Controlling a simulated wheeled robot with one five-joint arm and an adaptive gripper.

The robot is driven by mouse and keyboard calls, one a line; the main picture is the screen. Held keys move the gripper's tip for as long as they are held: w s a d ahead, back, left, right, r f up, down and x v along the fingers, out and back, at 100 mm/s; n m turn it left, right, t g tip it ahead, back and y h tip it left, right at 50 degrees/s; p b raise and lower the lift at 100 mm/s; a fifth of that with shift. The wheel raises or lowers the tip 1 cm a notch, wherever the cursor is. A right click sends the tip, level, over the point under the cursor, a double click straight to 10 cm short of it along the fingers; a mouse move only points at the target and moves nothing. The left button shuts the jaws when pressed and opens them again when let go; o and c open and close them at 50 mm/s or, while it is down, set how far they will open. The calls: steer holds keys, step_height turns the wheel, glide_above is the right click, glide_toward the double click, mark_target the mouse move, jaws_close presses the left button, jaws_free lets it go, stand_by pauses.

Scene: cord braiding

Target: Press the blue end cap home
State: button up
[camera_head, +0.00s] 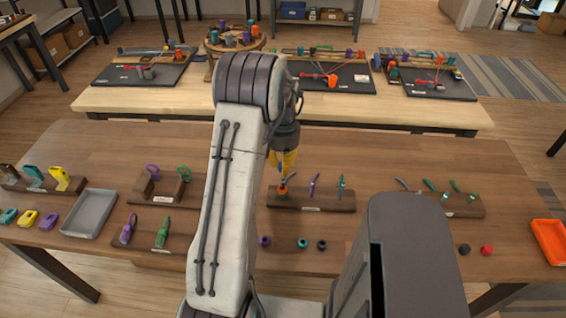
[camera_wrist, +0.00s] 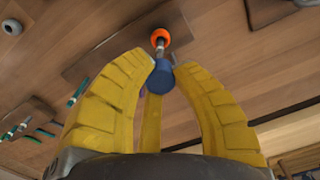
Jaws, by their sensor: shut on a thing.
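My gripper (camera_head: 283,160) has yellow fingers and points down over the middle rack (camera_head: 318,200) on the table. In the wrist view my gripper (camera_wrist: 158,70) is shut on the blue end cap (camera_wrist: 161,80), a dark blue cylinder between the fingertips. A thin light-coloured piece (camera_wrist: 160,47) shows between the cap and an orange round piece (camera_wrist: 160,36) on the rack. The orange piece (camera_head: 282,191) also shows in the head view, below the fingers at the rack's left end. Whether the cap is seated on the thin piece cannot be told.
A purple cord (camera_head: 314,184) and a teal one (camera_head: 341,186) stand on the same rack, to the right. Loose caps, purple (camera_head: 264,241), teal (camera_head: 302,244) and dark (camera_head: 322,245), lie in front. A grey tray (camera_head: 90,213) is at left, an orange tray (camera_head: 549,241) at right.

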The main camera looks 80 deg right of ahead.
steer(key=shift+f+b, duration=1.5)
steer(key=shift+f, duration=0.6)
steer(key=shift+f, duration=0.2)
steer(key=o, duration=1.2)
steer(key=shift+r, duration=0.1)
steer(key=shift+r+p, duration=2)
steer(key=shift+r, duration=0.95)
